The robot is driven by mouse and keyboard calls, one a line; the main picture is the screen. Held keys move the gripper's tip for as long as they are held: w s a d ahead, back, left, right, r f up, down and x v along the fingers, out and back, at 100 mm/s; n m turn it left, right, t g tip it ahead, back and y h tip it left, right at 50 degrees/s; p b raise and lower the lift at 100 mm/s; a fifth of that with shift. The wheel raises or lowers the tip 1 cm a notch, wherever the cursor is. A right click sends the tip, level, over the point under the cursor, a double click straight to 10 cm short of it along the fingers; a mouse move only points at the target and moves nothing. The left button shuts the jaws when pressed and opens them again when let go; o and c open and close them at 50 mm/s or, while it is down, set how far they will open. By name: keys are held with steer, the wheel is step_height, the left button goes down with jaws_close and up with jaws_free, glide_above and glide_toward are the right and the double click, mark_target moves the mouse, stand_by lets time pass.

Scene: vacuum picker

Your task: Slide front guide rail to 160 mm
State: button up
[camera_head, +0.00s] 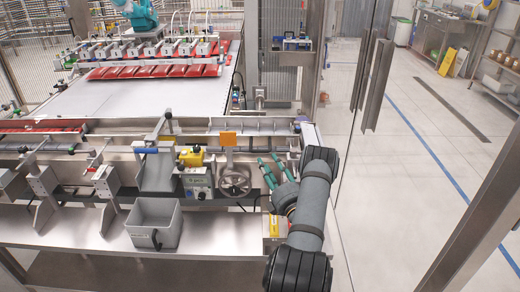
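My gripper (268,164) has green fingers and is right of the handwheel, over the right end of the machine's front. Its two fingers stand apart, with nothing visible between them. Long metal rails (110,142) run across the machine's front, beyond the steel shelf. I cannot tell which of them is the front guide rail. No millimetre scale is readable. My gripper is apart from the handwheel and the orange plate; whether it touches a rail is unclear.
A grey bin (154,222) sits on the steel front shelf (70,232). A control box (197,182) and a blue-gripped lever (146,150) stand left of the handwheel. A clear panel with door handles (376,85) closes the right side. Red packs (155,71) lie at the back.

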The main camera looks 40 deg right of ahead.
mark_target(261, 151)
steer(key=p+x, duration=0.2)
steer(key=x, duration=0.6)
steer(key=shift+w, duration=0.1)
steer(key=shift+c, duration=0.4)
steer(key=c, duration=0.8)
jaws_close()
